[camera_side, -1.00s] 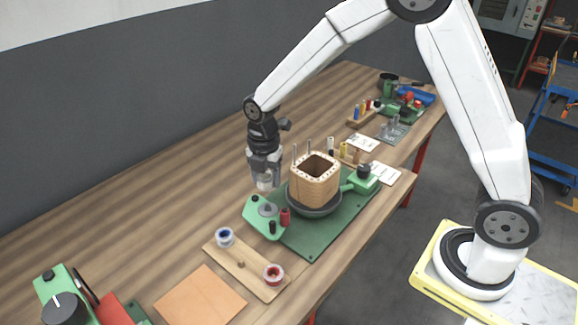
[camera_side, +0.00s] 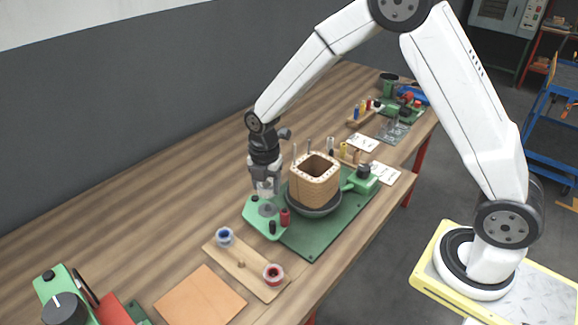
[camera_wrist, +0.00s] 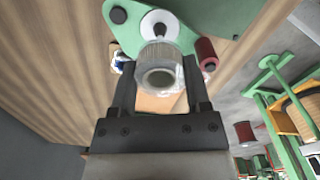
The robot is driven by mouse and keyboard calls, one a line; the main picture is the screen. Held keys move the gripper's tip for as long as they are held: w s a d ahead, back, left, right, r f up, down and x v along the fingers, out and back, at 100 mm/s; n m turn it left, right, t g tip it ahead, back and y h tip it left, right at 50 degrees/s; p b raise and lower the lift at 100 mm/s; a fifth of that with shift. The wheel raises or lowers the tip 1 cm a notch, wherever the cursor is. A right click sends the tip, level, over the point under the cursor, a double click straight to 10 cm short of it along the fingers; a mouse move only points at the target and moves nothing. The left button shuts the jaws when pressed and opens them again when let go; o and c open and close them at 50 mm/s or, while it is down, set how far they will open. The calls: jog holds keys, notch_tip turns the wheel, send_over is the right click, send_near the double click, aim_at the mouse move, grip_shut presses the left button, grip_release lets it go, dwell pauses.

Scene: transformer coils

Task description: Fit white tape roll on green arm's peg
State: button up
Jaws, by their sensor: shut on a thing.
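My gripper (camera_side: 266,186) is shut on the white tape roll (camera_wrist: 160,66). The roll sits between the two fingers with its round opening facing the wrist camera. In the side view the roll (camera_side: 266,191) is low over the green arm (camera_side: 255,222), close above the pale round disc (camera_side: 268,209) on it. In the wrist view the disc (camera_wrist: 160,24) shows just beyond the roll, on the green arm (camera_wrist: 212,14). The peg itself is mostly hidden by the roll. I cannot tell whether roll and peg touch.
The wooden coil block (camera_side: 314,180) with upright pins stands in a dark dish just right. A wooden board (camera_side: 247,263) holds blue and red tape rolls. An orange sheet (camera_side: 200,295) lies in front.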

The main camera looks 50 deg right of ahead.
aim_at(267, 204)
jog(key=shift+f, duration=1.3)
jog(key=shift+f, duration=1.5)
dwell(1.5)
jog(key=o, duration=1.3)
jog(key=shift+r, duration=0.2)
jog(key=shift+r, duration=2.3)
